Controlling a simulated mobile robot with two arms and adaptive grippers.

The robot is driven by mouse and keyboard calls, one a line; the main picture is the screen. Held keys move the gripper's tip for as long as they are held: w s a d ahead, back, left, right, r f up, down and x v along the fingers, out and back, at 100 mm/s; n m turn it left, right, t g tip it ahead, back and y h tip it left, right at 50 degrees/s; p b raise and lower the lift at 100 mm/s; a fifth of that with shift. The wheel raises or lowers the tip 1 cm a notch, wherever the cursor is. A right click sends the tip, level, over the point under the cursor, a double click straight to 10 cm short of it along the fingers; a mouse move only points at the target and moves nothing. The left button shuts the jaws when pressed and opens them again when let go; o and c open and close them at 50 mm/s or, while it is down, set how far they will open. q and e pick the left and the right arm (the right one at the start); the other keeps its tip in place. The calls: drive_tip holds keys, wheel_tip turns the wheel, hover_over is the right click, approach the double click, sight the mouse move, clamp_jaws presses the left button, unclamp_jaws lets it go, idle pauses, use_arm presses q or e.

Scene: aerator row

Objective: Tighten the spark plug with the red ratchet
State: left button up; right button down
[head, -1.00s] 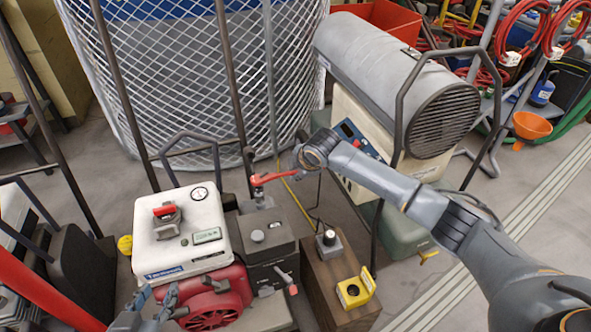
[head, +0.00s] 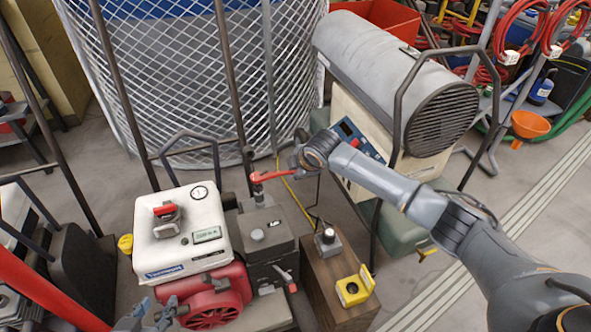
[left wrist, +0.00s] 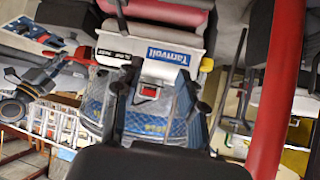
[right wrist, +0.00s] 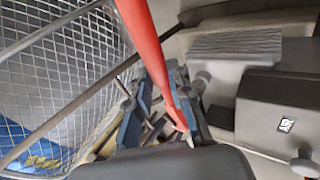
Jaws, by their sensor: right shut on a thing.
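The red ratchet (head: 275,175) lies nearly level over the engine's dark cylinder block (head: 262,232), its head at the left end of the handle. The spark plug is not clearly visible; the ratchet head stands over the small post where it would sit, and I cannot tell how well they are joined. My right gripper (head: 299,168) is shut on the handle's right end; in the right wrist view the red handle (right wrist: 150,45) runs between the fingers. My left gripper (head: 150,318) is open and empty at the bottom edge, in front of the engine.
A white tank (head: 180,245) sits on the engine, with a red starter housing (head: 212,300) below. A wooden box (head: 325,285) with a yellow-black device (head: 354,290) stands to the right. A wire-mesh cage (head: 190,80) and a grey heater (head: 395,75) stand behind. Dark frame bars rise nearby.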

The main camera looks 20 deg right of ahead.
use_arm(q)
drive_tip(key=shift+s+a+f+g+y+p, duration=0.3)
drive_tip(key=shift+s+f+g, duration=0.35)
drive_tip(key=shift+s, duration=0.35)
drive_tip(key=shift+s+a+f+g+y+p, duration=0.15)
drive_tip(key=shift+s+a+f+g, duration=0.2)
drive_tip(key=shift+s+f+g, duration=0.45)
drive_tip(key=shift+s+t, duration=0.15)
drive_tip(key=shift+t, duration=0.1)
drive_tip(key=shift+r, duration=0.1)
use_arm(e)
drive_tip(key=shift+f, duration=0.1)
drive_tip(key=shift+f, duration=0.4)
use_arm(q)
drive_tip(key=shift+w+d+r, duration=0.1)
drive_tip(key=shift+w+r, duration=0.05)
drive_tip(key=shift+w, duration=0.25)
use_arm(e)
drive_tip(key=shift+f, duration=0.1)
